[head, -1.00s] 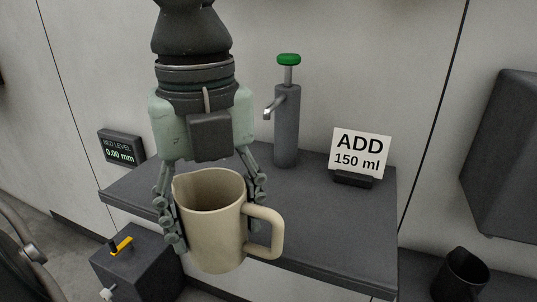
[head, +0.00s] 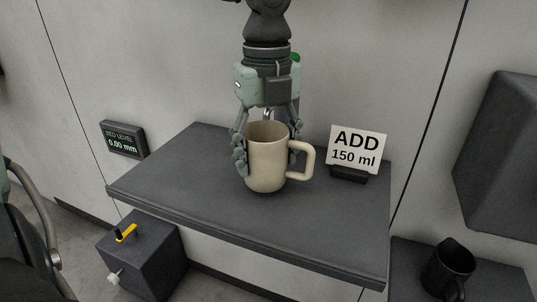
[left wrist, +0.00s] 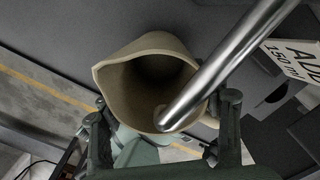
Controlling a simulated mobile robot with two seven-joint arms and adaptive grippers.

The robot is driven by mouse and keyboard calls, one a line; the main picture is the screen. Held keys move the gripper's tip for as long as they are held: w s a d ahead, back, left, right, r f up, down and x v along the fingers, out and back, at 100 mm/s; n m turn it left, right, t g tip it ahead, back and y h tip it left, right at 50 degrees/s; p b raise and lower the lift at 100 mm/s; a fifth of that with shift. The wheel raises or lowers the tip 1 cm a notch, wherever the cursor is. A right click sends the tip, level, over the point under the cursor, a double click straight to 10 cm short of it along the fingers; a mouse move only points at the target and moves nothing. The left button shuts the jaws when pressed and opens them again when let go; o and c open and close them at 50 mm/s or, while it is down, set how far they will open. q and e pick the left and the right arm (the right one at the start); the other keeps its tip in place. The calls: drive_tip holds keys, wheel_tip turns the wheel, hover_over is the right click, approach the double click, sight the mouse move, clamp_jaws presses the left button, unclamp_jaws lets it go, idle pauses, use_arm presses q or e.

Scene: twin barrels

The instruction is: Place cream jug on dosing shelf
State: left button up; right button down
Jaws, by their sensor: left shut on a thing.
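The cream jug (head: 266,165) is upright over the middle of the dark dosing shelf (head: 180,185), with its handle to the right. I cannot tell whether its base touches the shelf. My left gripper (head: 267,150) is shut on the jug, a finger on each side of its body. In the left wrist view the jug (left wrist: 150,75) is open and looks empty inside, and the metal spout (left wrist: 225,65) crosses over its mouth. My right gripper is not in view.
The dispenser's green top (head: 295,58) shows behind my left gripper, which hides most of the dispenser. An "ADD 150 ml" sign (head: 356,148) stands right of the jug. A black jug (head: 449,268) is lower right. The shelf's left and front are clear.

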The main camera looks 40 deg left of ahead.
use_arm(q)
drive_tip(key=shift+w+a+f, duration=0.1)
drive_tip(key=shift+w+f, duration=0.25)
drive_tip(key=shift+w, duration=0.05)
drive_tip(key=shift+f, duration=0.4)
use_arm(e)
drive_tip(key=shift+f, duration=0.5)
use_arm(q)
drive_tip(key=shift+f, duration=0.1)
drive_tip(key=shift+f, duration=0.1)
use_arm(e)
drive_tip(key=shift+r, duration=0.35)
use_arm(q)
drive_tip(key=o, duration=1.3)
drive_tip(key=shift+s, duration=0.1)
drive_tip(key=shift+c, duration=0.2)
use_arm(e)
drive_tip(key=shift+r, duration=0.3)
